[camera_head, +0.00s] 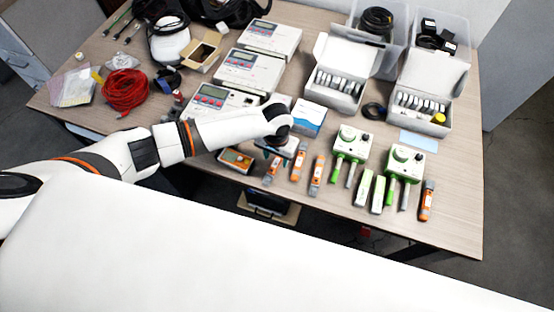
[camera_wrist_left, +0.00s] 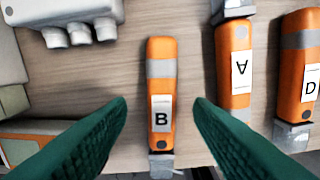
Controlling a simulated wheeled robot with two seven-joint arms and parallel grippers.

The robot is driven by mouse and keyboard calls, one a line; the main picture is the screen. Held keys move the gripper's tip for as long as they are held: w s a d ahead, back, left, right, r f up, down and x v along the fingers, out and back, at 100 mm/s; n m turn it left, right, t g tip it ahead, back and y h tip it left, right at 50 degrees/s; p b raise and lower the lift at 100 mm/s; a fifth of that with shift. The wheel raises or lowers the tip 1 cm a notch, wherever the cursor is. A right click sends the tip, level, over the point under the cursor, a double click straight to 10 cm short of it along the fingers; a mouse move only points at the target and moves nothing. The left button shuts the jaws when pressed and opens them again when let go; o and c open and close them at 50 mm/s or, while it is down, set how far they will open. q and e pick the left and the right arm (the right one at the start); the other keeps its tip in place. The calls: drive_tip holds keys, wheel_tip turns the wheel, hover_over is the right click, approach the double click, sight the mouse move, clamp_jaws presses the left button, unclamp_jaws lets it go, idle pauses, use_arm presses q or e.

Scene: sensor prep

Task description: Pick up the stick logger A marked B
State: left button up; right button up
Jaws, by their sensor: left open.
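The stick logger marked B (camera_wrist_left: 161,70) is an orange stick with a grey band, a white label and a metal end towards the bottom of the left wrist view. It lies on the table; in the head view it appears as the leftmost orange stick (camera_head: 271,171). My left gripper (camera_head: 279,151) is over it, its green fingers (camera_wrist_left: 161,102) open on either side, with visible gaps. The logger marked A (camera_wrist_left: 238,65) lies just right, its letter upside down. The logger marked D (camera_wrist_left: 299,75) is farther right. My right gripper is not in view.
An orange-framed meter (camera_head: 236,160) lies left of the loggers. Green-and-white devices (camera_head: 351,145) and another orange stick (camera_head: 427,202) are to the right. White instruments (camera_head: 253,72) and open cases (camera_head: 339,83) stand behind. The table's front edge is close.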

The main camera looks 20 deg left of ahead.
use_arm(q)
drive_tip(key=shift+d+f, duration=0.1)
drive_tip(key=shift+f, duration=0.7)
clamp_jaws()
drive_tip(key=shift+r, duration=0.1)
